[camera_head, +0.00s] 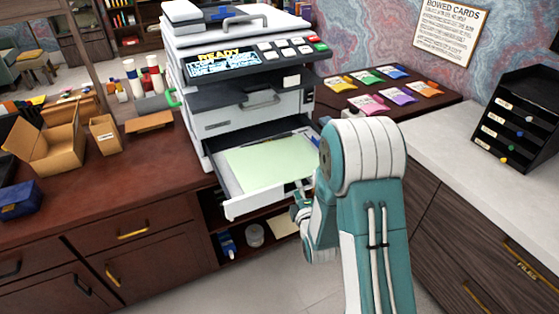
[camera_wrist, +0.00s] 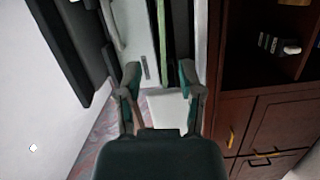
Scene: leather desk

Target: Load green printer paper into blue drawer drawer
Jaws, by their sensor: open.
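A large white printer (camera_head: 235,60) stands on the desk, with a "READY" display. Its lower drawer (camera_head: 250,205) is pulled out, with a white front and small blue marks near its right end. Pale green paper (camera_head: 270,165) lies flat inside the drawer. My gripper (camera_head: 299,205) is low by the drawer's right front corner, partly hidden by my arm. In the wrist view my gripper (camera_wrist: 158,75) is open, its two fingers apart with nothing held between them. The white and green strips beyond the fingers are too close to identify surely.
Open cardboard boxes (camera_head: 50,140) and a blue box (camera_head: 20,200) are on the desk at left. Coloured card packets (camera_head: 367,77) lie at the back right. A black tray rack (camera_head: 518,120) stands on the white counter (camera_head: 450,125). A shelf below the drawer holds small items.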

